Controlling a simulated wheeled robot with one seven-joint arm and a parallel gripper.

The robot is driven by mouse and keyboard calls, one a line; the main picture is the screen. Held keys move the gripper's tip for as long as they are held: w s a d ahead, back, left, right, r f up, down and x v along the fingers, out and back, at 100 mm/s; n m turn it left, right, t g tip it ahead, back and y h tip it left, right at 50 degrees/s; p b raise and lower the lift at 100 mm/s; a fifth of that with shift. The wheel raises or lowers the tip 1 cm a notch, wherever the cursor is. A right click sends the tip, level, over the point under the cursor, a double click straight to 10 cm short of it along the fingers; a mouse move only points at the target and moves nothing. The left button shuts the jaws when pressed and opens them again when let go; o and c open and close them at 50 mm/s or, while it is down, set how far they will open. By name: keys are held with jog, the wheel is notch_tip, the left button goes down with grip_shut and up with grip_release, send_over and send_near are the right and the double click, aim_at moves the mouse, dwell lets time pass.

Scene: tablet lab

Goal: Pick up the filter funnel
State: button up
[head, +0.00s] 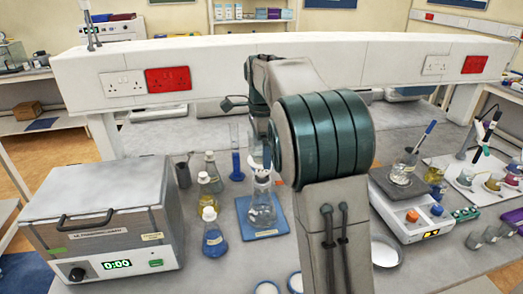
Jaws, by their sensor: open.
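A clear conical flask (262,212) stands on a blue mat in the middle of the bench. A small pale piece that looks like the filter funnel (262,175) sits at the flask's mouth; its shape is too small to make out fully. My gripper (264,158) points down just above the flask's mouth and is open. My own arm hides much of it and the area right of the flask. I cannot tell whether the fingers touch the funnel or stand around it.
Flasks with yellow liquid (205,193) and blue liquid (212,238) and a blue cylinder (236,165) stand close left. An ultrasonic bath (105,215) fills the left. A hotplate (400,215) with a beaker (403,170) is at right. A white socket beam (215,65) crosses behind.

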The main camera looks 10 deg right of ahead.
jog(key=c, duration=1)
jog(key=shift+r, duration=0.1)
jog(key=shift+c, duration=0.2)
